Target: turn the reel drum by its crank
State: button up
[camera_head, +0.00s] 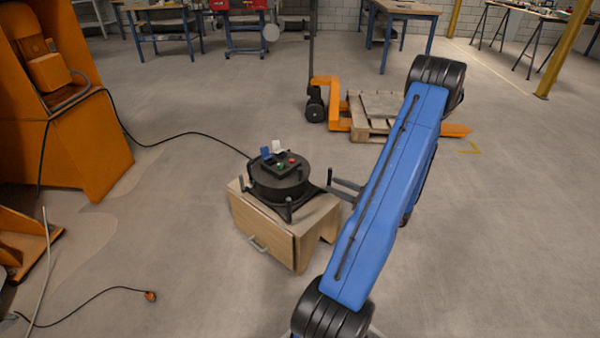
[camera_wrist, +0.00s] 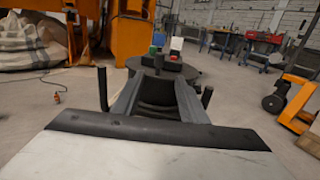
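The black reel drum (camera_head: 278,180) sits on a small wooden cabinet, with a socket panel on top. In the wrist view the drum (camera_wrist: 163,92) shows ahead, framed by my two grey fingers. Several dark upright posts stand around it. A front post (camera_head: 290,213) and a left post (camera_head: 242,183) show in the head view; a left post (camera_wrist: 102,90) and a right post (camera_wrist: 207,97) show in the wrist view. I cannot tell which one is the crank handle. My gripper (camera_head: 332,186) is open and empty at the drum's right side, pointing at it. Contact cannot be told.
The wooden cabinet (camera_head: 262,228) has a drawer handle at its front. A black cable (camera_head: 190,134) runs from the drum to an orange machine (camera_head: 75,140) at left. An orange pallet truck (camera_head: 334,90) with a wooden pallet stands behind. Open floor surrounds the cabinet.

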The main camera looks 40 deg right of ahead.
aim_at(300, 171)
jog(key=w+a, duration=0.1)
jog(key=w, duration=0.4)
jog(key=w+a, duration=0.1)
jog(key=w, duration=0.5)
jog(key=w+a, duration=0.1)
jog(key=w, duration=0.5)
jog(key=shift+a, duration=0.2)
jog(key=shift+s, duration=0.1)
grip_shut()
jog(key=shift+d, duration=0.1)
